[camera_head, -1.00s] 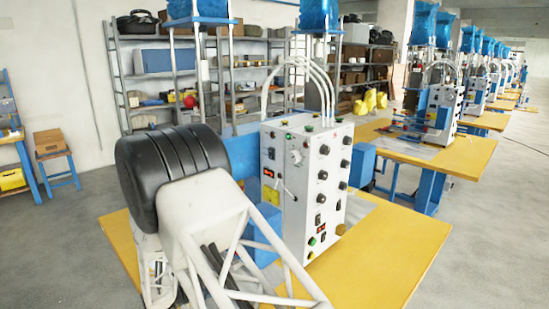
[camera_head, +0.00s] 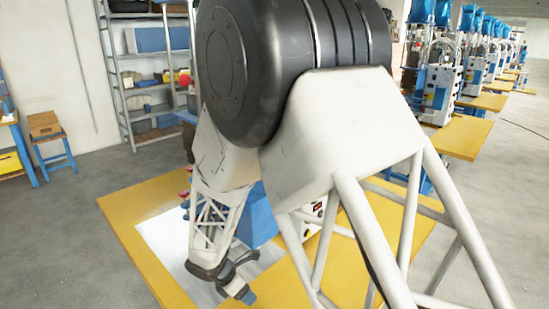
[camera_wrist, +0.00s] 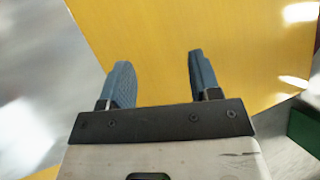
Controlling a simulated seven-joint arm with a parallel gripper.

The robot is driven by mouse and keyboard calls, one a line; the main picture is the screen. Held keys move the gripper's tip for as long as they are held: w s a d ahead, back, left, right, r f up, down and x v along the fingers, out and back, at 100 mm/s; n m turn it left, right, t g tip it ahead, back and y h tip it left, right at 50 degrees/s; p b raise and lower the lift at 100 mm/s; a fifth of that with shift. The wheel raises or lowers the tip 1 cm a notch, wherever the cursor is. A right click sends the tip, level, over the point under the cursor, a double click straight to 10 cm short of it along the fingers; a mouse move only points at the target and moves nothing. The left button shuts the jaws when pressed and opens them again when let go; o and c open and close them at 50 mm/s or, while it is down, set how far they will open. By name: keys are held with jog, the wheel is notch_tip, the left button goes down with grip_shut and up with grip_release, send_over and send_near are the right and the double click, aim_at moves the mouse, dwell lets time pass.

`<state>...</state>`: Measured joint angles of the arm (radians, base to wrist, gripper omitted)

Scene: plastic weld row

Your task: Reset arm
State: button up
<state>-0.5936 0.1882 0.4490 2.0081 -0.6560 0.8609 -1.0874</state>
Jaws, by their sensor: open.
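In the wrist view my gripper (camera_wrist: 158,82) shows its two blue fingers set well apart, open, with nothing between them. Behind the fingers is the yellow table top (camera_wrist: 240,50). In the head view my gripper (camera_head: 246,296) hangs low over the near part of the yellow table (camera_head: 133,204), beside a white sheet (camera_head: 165,240). How far the fingertips are above the table, I cannot tell. My arm covers most of the white control box (camera_head: 312,212) and much of the blue machine (camera_head: 258,218).
A row of similar blue machines (camera_head: 440,88) on yellow tables runs back at the right. Shelves (camera_head: 128,75) stand along the back wall. The grey floor (camera_head: 90,235) at left is clear.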

jog(key=s+d+r+m+y, duration=0.2)
jog(key=s+d+r+m, duration=0.2)
jog(key=d+r+m, duration=0.5)
jog(key=s+d+r+m+y, duration=0.2)
jog(key=s+d+r+m, duration=0.25)
jog(key=d+r, duration=0.5)
jog(key=s+d+r+m+y, duration=0.1)
jog(key=s+d+r+m, duration=0.3)
jog(key=s+r+m, duration=0.2)
jog(key=s+d+r+m+t+y, duration=0.1)
jog(key=s+d+r+m, duration=0.4)
jog(key=s, duration=0.5)
notch_tip(320, 180, up, 2)
jog(key=shift+s+r+m+t, duration=0.15)
jog(key=shift+s+m+t, duration=0.15)
jog(key=shift+s+m, duration=0.15)
jog(key=shift+w, duration=0.1)
jog(key=shift+c, duration=0.4)
